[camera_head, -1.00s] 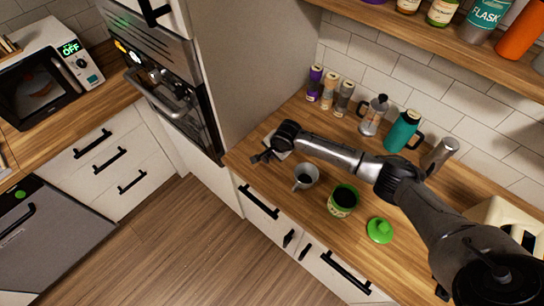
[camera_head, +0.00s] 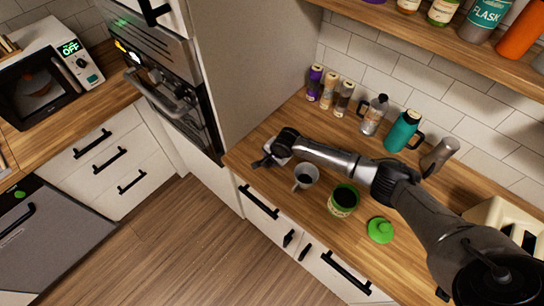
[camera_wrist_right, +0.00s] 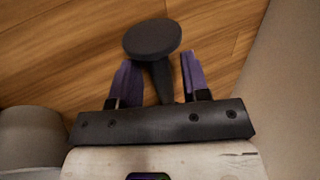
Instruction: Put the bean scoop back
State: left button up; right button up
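In the right wrist view a black utensil with a round flat-looking head (camera_wrist_right: 152,38) and a short handle lies on the wood counter; I take it for the bean scoop, though its bowl cannot be made out. My right gripper (camera_wrist_right: 160,80) is open, its purple-lined fingers on either side of the handle with gaps showing. In the head view the right gripper (camera_head: 262,161) is low over the counter's left end, where the scoop cannot be told apart from it. A green canister (camera_head: 343,205) stands open with dark contents. My left gripper is out of view.
A grey mug (camera_head: 305,177) stands close to my right gripper, between it and the canister. A green lid (camera_head: 380,230) lies right of the canister. Jars, a press pot (camera_head: 374,115) and a teal flask (camera_head: 403,132) line the back wall. A tall cabinet side (camera_head: 265,65) borders the left.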

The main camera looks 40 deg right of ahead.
jog(key=shift+r, duration=0.25)
jog(key=a+p+v, duration=0.1)
jog(key=v, duration=1.1)
jog(key=s+a+f+n, duration=0.1)
jog(key=s+a+n, duration=0.1)
jog(key=s+a+f+n, duration=0.2)
jog(key=s+a, duration=0.1)
jog(key=s+a+f+n+y, duration=0.1)
jog(key=s+a+f+n, duration=0.1)
jog(key=s+a, duration=0.1)
jog(key=shift+a+g, duration=0.25)
jog(key=shift+g, duration=0.05)
jog(key=s+a+f+n, duration=0.1)
jog(key=s+a+n, duration=0.4)
jog(key=s, duration=0.3)
jog(key=s+d+r+n+h, duration=0.1)
jog(key=s+n, duration=0.5)
jog(key=s, duration=1)
jog(key=shift+s+d+r+n+h, duration=0.3)
jog(key=shift+d+r, duration=0.3)
jog(key=shift+r, duration=0.1)
